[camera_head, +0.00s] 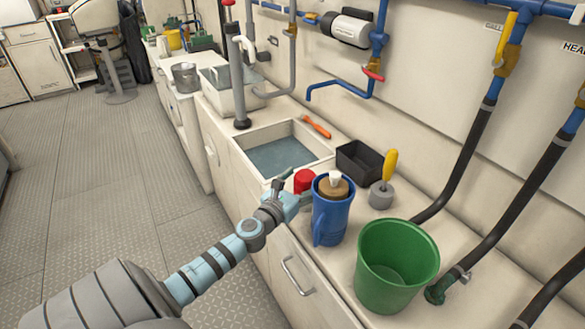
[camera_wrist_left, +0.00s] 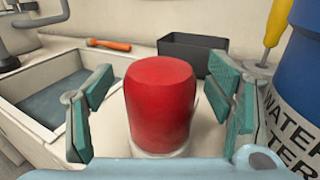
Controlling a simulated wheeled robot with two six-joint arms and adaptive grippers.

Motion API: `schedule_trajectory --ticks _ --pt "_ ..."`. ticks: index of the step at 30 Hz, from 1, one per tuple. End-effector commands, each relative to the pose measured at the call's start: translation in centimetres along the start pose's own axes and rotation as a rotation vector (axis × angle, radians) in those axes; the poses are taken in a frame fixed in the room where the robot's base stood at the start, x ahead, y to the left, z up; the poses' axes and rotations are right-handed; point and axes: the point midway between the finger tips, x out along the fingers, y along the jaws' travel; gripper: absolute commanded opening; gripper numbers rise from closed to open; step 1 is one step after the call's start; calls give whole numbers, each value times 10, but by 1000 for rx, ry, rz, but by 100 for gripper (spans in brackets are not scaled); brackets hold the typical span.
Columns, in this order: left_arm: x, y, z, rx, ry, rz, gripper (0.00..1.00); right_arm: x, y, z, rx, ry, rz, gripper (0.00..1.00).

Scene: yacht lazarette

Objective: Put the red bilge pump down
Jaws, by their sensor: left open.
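The red bilge pump (camera_head: 304,181) stands upright on the counter, just right of the sink basin's near corner. In the left wrist view the pump (camera_wrist_left: 161,100) is a rounded red body on a pale base, with its lower part partly hidden by my gripper. My left gripper (camera_head: 294,190) is open at the pump. In the wrist view its two teal-padded fingers (camera_wrist_left: 162,110) stand on either side of the red body, with visible gaps on both sides. My right gripper is not in view.
A blue water filter jug (camera_head: 331,212) stands close to the pump's right. The sink (camera_head: 285,155) lies left of the pump.

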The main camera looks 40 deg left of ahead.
Motion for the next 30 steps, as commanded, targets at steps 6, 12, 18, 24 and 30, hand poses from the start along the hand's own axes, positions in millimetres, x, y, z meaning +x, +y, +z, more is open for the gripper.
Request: schedule_trajectory --ticks 6,12,18,24,30 --pt "-46 -1 -4 4 4 -5 74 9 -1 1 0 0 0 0" --pt "-88 -1 -3 3 4 -5 74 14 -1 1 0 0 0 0" --pt "-110 -1 -1 1 1 -3 74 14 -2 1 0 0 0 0" --pt "-111 0 -2 -4 2 0 74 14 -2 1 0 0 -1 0" --pt "-122 45 -96 -347 188 181 74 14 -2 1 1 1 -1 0"
